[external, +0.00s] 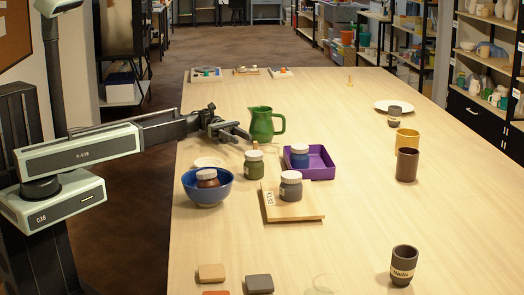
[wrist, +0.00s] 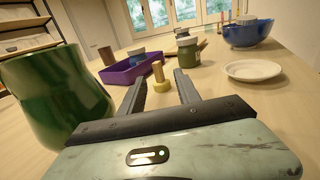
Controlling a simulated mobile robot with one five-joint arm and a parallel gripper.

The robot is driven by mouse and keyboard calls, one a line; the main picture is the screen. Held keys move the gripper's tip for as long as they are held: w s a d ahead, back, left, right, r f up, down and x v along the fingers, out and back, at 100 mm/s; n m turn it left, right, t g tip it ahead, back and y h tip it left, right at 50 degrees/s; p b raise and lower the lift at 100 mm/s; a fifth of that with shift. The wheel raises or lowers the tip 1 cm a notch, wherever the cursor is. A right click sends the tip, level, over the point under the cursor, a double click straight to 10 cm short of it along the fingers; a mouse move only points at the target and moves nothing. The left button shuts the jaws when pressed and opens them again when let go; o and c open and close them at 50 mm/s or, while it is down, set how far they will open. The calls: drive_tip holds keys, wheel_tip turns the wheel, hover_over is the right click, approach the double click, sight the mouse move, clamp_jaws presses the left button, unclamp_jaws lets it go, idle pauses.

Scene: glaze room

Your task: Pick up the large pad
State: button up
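Three small flat pads lie at the near edge: a tan pad (external: 211,273), a dark grey pad (external: 259,284) and an orange-red pad (external: 216,293), partly cut off by the frame. I cannot tell which one is the large pad. None shows clearly in the wrist view. My gripper (external: 238,130) is far behind them, above the table beside the green jug (external: 262,125). In the wrist view my gripper (wrist: 159,82) is open, its fingers apart with nothing held. A small brass peg (wrist: 158,82) stands beyond, in the gap between them.
A blue bowl (external: 200,192) with a jar, a green jar (external: 254,164), a purple tray (external: 328,171) with a blue jar, and a wooden board (external: 305,211) bearing a grey jar stand between. Dark cups (external: 403,265) are at right.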

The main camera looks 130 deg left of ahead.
drive_tip(key=x, duration=0.6)
drive_tip(key=shift+w+d, duration=0.1)
drive_tip(key=shift+w, duration=0.2)
drive_tip(key=x, duration=0.5)
drive_tip(key=shift+w+a+r, duration=0.1)
drive_tip(key=shift+w+a, duration=0.1)
clamp_jaws()
